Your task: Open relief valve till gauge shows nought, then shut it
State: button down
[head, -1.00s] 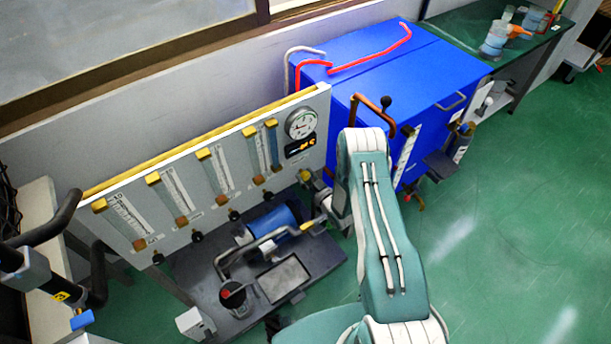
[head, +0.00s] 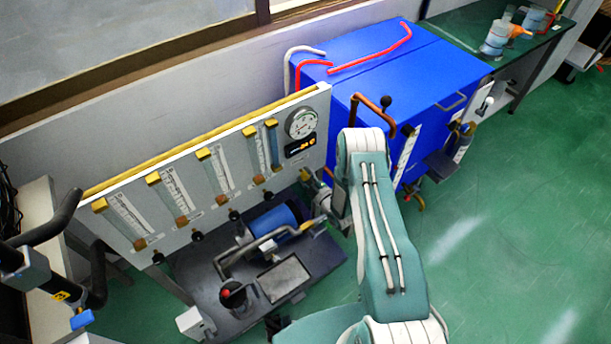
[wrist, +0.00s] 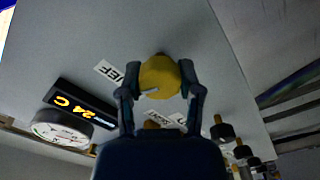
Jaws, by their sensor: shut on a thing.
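My gripper (wrist: 158,82) is shut on a round yellow knob (wrist: 160,74) on the grey panel, one finger on each side, in the wrist view. A pale pointer mark shows on the knob's face. A label beside it, partly covered by a finger, ends in "IEF" and appears upside down. The round white gauge (wrist: 62,128) lies at lower left, seen at a slant. In the head view the gauge (head: 302,123) is at the panel's upper right; its needle is too small to read surely. My arm hides most of the knob there.
A dark display (head: 299,148) sits below the gauge; it reads 24 C in the wrist view. Flow tubes (head: 175,192) and black knobs (head: 197,236) line the panel (head: 185,165). A blue cabinet (head: 400,75) stands right. Green floor (head: 510,230) is clear at right.

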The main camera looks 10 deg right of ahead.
jog(key=shift+a+n, duration=0.15)
jog(key=shift+n, duration=0.55)
jog(key=shift+c, duration=1.3)
grip_release()
jog(key=shift+a, duration=0.1)
jog(key=v, duration=1.2)
jog(key=shift+f, duration=0.2)
